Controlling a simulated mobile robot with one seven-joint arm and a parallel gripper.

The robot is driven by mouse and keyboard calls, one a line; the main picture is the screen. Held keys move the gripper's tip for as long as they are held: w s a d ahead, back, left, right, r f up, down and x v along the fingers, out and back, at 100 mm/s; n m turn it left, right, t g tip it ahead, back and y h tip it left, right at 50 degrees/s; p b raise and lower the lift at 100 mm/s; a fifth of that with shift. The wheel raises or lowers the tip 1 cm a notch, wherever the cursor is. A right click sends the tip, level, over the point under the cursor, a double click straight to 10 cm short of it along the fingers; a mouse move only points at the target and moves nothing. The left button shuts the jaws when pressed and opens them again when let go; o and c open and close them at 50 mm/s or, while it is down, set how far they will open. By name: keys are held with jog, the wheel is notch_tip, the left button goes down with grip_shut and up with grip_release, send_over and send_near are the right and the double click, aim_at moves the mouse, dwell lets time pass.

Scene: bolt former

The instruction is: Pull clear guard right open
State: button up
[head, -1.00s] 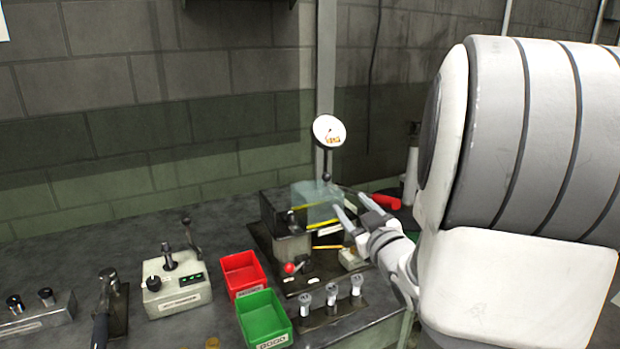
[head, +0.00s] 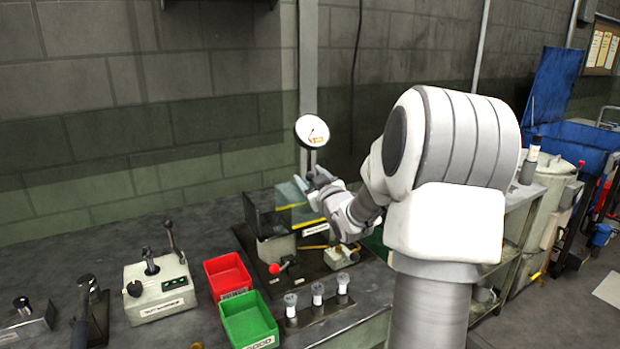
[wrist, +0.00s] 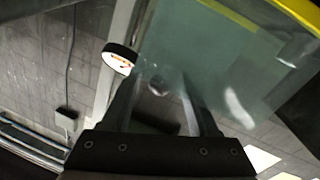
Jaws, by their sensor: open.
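The clear guard (head: 289,194) is a see-through, slightly bluish panel on the front of the dark bolt former (head: 262,215) in the head view. In the wrist view the clear guard (wrist: 200,38) fills the upper middle, with a yellow strip along its top. My gripper (head: 303,184) is at the guard's upper right side. In the wrist view my gripper (wrist: 165,82) has its two fingers apart, and the guard shows behind and between the tips. A small pale knob (wrist: 158,86) shows between them. I cannot tell whether the fingers touch the guard.
A round dial (head: 312,131) on a stalk stands just behind my gripper. A red bin (head: 228,275) and a green bin (head: 250,322) sit in front of the machine, left of several small posts on a rail (head: 319,310). A control box (head: 160,288) is further left.

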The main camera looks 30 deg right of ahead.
jog(key=shift+c, duration=0.2)
grip_shut()
dwell(1.2)
